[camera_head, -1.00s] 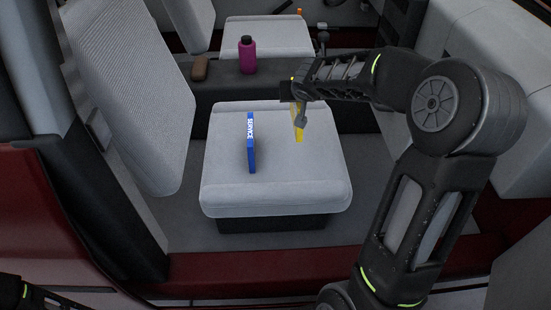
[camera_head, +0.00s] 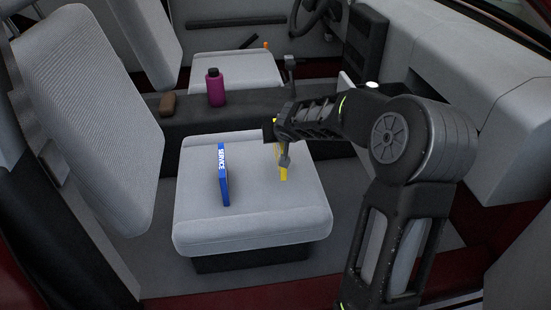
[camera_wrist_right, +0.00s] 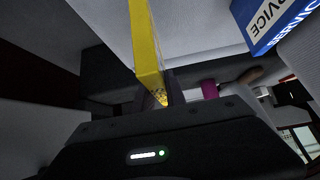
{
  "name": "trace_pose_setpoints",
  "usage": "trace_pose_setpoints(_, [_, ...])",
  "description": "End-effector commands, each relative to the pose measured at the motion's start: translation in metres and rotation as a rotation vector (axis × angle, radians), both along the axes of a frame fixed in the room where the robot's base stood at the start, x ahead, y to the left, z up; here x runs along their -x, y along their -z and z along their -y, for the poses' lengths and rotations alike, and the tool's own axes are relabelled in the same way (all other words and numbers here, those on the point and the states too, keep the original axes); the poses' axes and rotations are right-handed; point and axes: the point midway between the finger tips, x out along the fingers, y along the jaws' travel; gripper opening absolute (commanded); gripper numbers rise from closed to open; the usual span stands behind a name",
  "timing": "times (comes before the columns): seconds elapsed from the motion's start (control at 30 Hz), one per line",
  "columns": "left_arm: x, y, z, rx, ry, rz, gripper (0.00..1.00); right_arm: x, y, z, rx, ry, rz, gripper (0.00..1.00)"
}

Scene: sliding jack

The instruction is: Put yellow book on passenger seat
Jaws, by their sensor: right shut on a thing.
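The yellow book (camera_head: 284,174) is upright in my right gripper (camera_head: 283,152), over the right part of the grey passenger seat cushion (camera_head: 255,215). The gripper hides much of the book in the head view. In the right wrist view the book (camera_wrist_right: 145,45) extends from between the fingers of my right gripper (camera_wrist_right: 155,97), which is shut on it. I cannot tell whether the book's lower edge touches the cushion. My left gripper is in neither view now.
A blue service book (camera_head: 223,175) stands upright on the cushion, left of the yellow book. A magenta bottle (camera_head: 215,90) and a brown object (camera_head: 167,104) are on the dark console behind. The seat backrest (camera_head: 90,120) rises at left. The front of the cushion is clear.

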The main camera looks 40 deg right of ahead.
Motion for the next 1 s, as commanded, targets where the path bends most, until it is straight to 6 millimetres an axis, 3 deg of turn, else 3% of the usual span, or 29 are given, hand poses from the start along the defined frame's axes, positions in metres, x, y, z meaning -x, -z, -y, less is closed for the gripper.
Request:
trace_pose_setpoints(0.07, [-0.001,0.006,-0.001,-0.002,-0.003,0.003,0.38,-0.001,0.009,0.000,0.002,-0.001,0.001,0.00])
trace_pose_setpoints(0.37, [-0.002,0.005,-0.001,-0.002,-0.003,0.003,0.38,-0.001,0.008,0.000,0.000,0.000,0.003,0.00])
trace_pose_setpoints(0.67, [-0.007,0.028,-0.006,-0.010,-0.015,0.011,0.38,-0.001,0.045,0.000,0.000,-0.001,0.002,0.00])
trace_pose_setpoints(1.0, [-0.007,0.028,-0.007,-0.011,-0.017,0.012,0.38,-0.001,0.046,0.000,0.000,0.000,0.003,0.00])
